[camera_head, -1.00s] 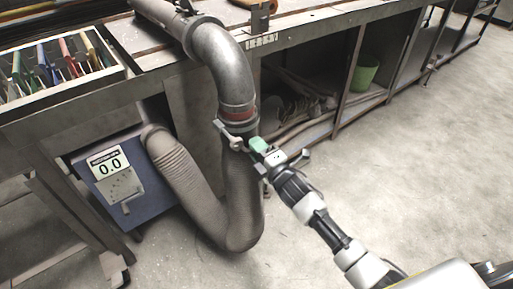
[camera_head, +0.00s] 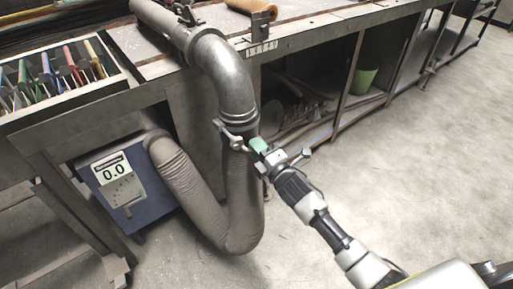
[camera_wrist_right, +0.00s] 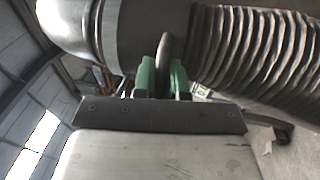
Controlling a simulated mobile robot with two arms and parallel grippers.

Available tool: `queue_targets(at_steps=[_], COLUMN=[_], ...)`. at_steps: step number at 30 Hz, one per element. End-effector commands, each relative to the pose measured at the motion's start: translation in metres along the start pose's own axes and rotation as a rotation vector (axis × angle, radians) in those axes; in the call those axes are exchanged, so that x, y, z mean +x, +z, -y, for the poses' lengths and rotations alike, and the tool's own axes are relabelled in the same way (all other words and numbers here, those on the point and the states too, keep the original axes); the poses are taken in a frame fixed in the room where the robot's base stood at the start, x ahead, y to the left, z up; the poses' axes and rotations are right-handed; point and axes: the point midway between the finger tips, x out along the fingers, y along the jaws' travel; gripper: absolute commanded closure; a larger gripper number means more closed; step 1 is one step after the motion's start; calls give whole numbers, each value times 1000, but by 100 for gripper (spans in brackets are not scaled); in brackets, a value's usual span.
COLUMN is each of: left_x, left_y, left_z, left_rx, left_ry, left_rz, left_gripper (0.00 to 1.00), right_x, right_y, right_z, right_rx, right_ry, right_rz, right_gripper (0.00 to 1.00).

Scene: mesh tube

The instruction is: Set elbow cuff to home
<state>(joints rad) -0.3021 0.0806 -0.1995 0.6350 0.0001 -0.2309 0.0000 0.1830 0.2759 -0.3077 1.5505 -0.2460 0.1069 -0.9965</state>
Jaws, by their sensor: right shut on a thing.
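The grey metal elbow pipe (camera_head: 226,72) bends down from the bench top. The elbow cuff (camera_head: 236,133), with a pale lever at its side, sits where the elbow's lower end meets the ribbed hose (camera_head: 185,180). My right gripper (camera_head: 258,146) has green fingertips and is at the right side of the cuff. In the right wrist view, the green fingers (camera_wrist_right: 163,75) are shut on a thin grey tab (camera_wrist_right: 164,50) between the pipe end (camera_wrist_right: 130,30) and the ribbed hose (camera_wrist_right: 255,45). The tab appears to belong to the cuff. No red band shows at the joint. My left gripper is not in view.
A blue box (camera_head: 130,188) with a 0.0 display stands under the bench (camera_head: 155,65), joined to the hose's other end. A tray of coloured tools (camera_head: 55,80) is at left. A green bucket (camera_head: 363,80) sits on the lower shelf. The floor at right is clear.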

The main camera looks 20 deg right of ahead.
Motion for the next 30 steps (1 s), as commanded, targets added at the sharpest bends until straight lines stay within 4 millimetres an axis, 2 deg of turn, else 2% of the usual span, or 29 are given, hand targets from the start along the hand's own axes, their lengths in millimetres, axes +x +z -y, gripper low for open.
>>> queue_targets(at_steps=[1,10,11,15,25,30], left_x=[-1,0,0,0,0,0], left_y=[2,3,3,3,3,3], left_z=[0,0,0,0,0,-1], left_rx=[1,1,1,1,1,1], left_ry=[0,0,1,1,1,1], left_rz=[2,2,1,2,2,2], left_gripper=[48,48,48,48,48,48], right_x=[2,3,3,3,-2,-24], right_y=[1,1,1,1,0,1], right_z=[-7,-9,-9,-9,-4,-3], right_rx=[0,0,0,-1,0,-1], right_ry=[12,17,17,16,6,4], right_rz=[-1,-1,-1,-1,0,1], right_gripper=[100,100,86,65,64,64])
